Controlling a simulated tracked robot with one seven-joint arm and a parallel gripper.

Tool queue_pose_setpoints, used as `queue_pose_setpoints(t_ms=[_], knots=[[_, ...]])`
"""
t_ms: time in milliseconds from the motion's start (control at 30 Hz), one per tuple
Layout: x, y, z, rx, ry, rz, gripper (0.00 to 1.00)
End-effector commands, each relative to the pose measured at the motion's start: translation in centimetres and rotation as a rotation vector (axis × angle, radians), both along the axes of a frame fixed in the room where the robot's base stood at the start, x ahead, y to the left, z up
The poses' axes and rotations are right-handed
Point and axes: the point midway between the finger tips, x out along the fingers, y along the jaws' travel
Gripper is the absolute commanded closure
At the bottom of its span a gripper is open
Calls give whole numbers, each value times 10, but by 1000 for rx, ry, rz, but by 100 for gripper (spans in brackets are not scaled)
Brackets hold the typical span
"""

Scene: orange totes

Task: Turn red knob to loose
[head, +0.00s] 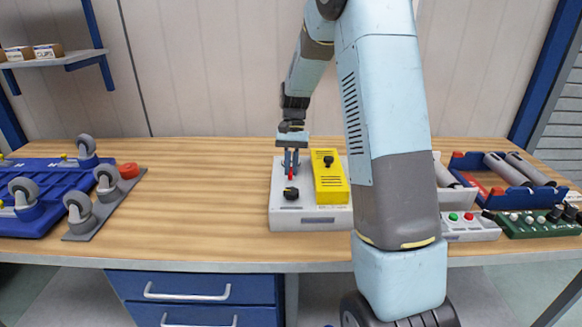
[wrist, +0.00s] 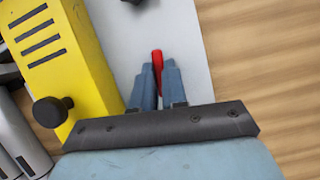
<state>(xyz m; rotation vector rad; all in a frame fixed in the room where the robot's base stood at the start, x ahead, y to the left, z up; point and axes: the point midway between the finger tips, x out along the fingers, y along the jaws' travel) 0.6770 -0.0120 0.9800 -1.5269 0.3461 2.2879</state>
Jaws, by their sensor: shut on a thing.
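The red knob (head: 291,173) stands on a light grey panel box (head: 308,222) on the bench. In the wrist view the red knob (wrist: 157,60) is a narrow red piece between my fingertips. My gripper (head: 291,162) points down onto the panel from above, and it also shows in the wrist view (wrist: 157,72). Its two blue-grey fingers are shut on the red knob, one on each side. The fingers hide the knob's lower part. No readable loose or tight marking shows.
A yellow slotted box (head: 329,178) with a black knob stands on the panel, close right of my gripper. A black knob (head: 291,193) sits in front of the red one. Casters on plates (head: 78,208) lie left. A button box (head: 468,227) lies right. Bare bench lies left of the panel.

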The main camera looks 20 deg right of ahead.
Motion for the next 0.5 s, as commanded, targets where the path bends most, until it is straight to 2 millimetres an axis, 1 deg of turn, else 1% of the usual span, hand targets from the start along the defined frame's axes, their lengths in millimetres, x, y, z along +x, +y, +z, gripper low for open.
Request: queue_pose_setpoints(t_ms=[33, 200, 500], knots=[[2, 0, 1, -1, -7, 25, 100], [2, 1, 1, -1, -7, 97, 100], [3, 1, 1, -2, -8, 145, 100]])
